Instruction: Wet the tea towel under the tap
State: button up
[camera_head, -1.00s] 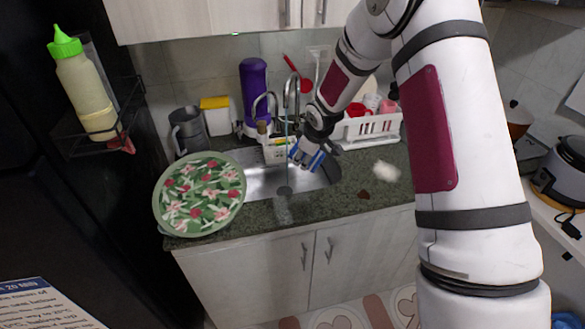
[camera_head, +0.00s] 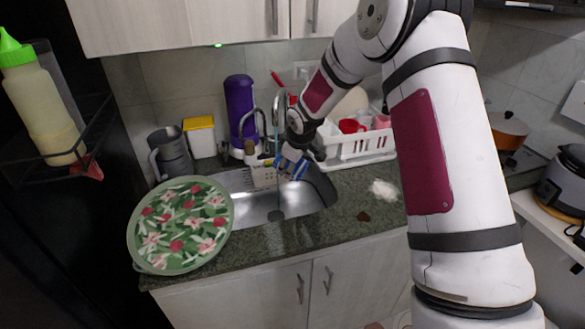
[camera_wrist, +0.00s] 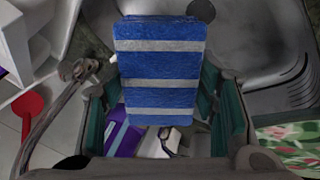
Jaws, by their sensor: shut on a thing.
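The tea towel (camera_wrist: 160,70) is blue with pale grey stripes and looks folded into a block. My gripper (camera_wrist: 165,108) is shut on it, with a finger on each side. In the head view my gripper (camera_head: 292,166) holds the towel (camera_head: 286,163) over the back of the steel sink (camera_head: 305,198), close to the tap (camera_head: 278,100). A thin pale streak like running water (camera_head: 279,188) falls below the tap beside the towel. I cannot tell whether the water touches the towel.
A green floral tray (camera_head: 185,222) leans at the sink's left. A purple bottle (camera_head: 239,110), a grey jug (camera_head: 170,155) and a yellow-lidded container (camera_head: 200,137) stand behind. A white dish rack (camera_head: 355,148) stands right of the sink. The counter's front right is mostly clear.

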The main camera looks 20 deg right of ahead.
jog(key=shift+w+f+b, duration=0.2)
jog(key=shift+w+b, duration=0.45)
jog(key=shift+w, duration=0.25)
jog(key=shift+w+f+b, duration=0.15)
jog(key=shift+w+b, duration=0.45)
jog(key=shift+w, duration=0.3)
jog(key=shift+w+f+b, duration=0.2)
jog(key=shift+w+b, duration=0.45)
jog(key=shift+w, duration=0.25)
jog(key=shift+s, duration=0.1)
jog(key=shift+s+p, duration=2.4)
jog(key=shift+s, duration=1.55)
jog(key=s+r+p, duration=0.4)
jog(key=s, duration=0.1)
